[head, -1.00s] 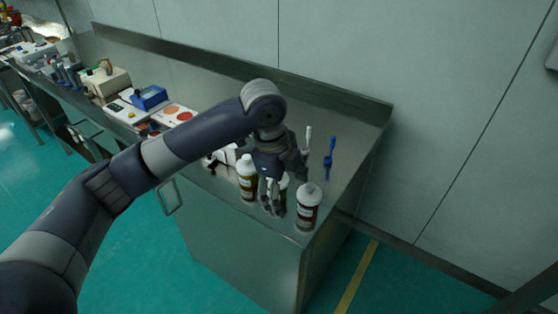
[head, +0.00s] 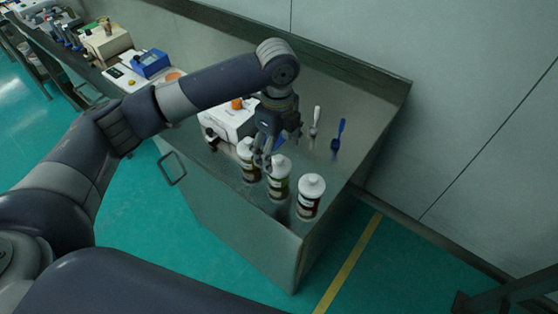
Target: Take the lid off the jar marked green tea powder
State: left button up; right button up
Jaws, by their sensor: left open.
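Three white-lidded jars stand in a row near the front edge of the steel counter. The left jar (head: 249,172) has a brownish label and is partly behind my gripper. The middle jar (head: 278,184) has a green label, and its white lid (head: 281,163) is on. The right jar (head: 309,204) has a dark red-brown label and its lid on. The label writing is too small to read. My left gripper (head: 263,162) points down, open, its fingers in front of the gap between the left and middle jars. I cannot tell if it touches either. My right gripper is not in view.
A blue box (head: 150,63) and other equipment are farther left. The counter's right end is clear.

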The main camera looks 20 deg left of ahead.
aim_at(279, 158)
pick_arm(q)
jog(key=f, duration=0.2)
jog(key=f+p, duration=0.1)
jog(key=shift+w+d+f, duration=0.1)
jog(key=shift+w+f, duration=0.1)
jog(key=shift+f, duration=0.15)
jog(key=shift+f+p, duration=0.35)
jog(key=shift+f, duration=0.3)
jog(key=c, duration=0.9)
